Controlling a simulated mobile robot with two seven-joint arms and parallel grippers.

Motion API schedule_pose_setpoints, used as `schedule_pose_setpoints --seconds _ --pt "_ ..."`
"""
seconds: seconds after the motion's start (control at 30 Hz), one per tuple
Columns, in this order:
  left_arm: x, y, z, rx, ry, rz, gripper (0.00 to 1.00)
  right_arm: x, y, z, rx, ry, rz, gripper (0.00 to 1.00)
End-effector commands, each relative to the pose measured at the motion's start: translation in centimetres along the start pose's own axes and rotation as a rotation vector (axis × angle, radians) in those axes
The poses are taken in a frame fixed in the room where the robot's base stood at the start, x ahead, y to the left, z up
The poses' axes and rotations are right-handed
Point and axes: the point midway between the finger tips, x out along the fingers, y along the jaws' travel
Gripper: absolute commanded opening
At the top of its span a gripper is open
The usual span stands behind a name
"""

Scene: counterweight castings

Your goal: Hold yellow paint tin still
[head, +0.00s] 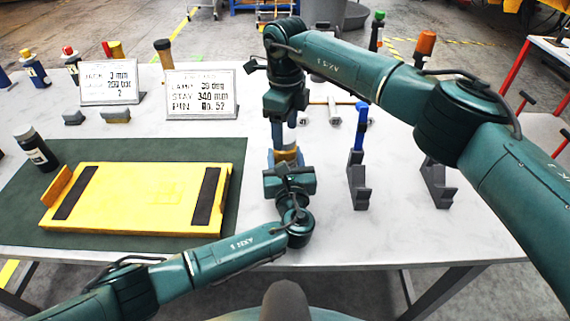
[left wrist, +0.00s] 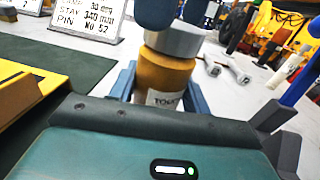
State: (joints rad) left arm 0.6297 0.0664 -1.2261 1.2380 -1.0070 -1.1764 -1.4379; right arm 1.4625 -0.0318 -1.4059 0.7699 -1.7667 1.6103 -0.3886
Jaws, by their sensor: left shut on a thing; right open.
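The yellow paint tin (left wrist: 165,78) has a grey lid (left wrist: 175,42) and a partly visible white label. It stands upright on the table, and a bit of it shows between my grippers in the head view (head: 287,155). My left gripper (left wrist: 160,90) is shut on the tin's body, one blue finger on each side. It comes from the table's front edge in the head view (head: 286,160). My right gripper (head: 284,136) points down from above and is open. Its dark fingertips show at the lid in the left wrist view (left wrist: 174,12); whether they touch it I cannot tell.
A yellow panel with black strips (head: 145,198) lies on a green mat (head: 232,225) at left, beside a dark bottle (head: 37,150). Two sign cards (head: 201,95) (head: 110,82) stand behind. Grey stands (head: 358,185) (head: 436,182) are at right, one near a blue bar (head: 360,125).

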Motion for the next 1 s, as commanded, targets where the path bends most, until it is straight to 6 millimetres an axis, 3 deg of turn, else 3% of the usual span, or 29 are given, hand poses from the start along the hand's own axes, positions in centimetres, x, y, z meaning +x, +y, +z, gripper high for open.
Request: schedule_pose_setpoints --seconds 0.2,0.47,1.0 --pt "0.01 0.02 -0.03 0.001 0.000 0.000 0.00 1.44 0.03 0.02 0.000 0.000 0.000 0.61" --pt "0.01 0.02 -0.03 0.001 0.000 0.000 0.00 1.50 0.02 0.03 0.000 -0.001 0.000 0.61" --pt "0.01 0.02 -0.03 0.001 0.001 0.000 0.00 1.45 0.04 0.04 -0.001 -0.001 0.000 0.18"
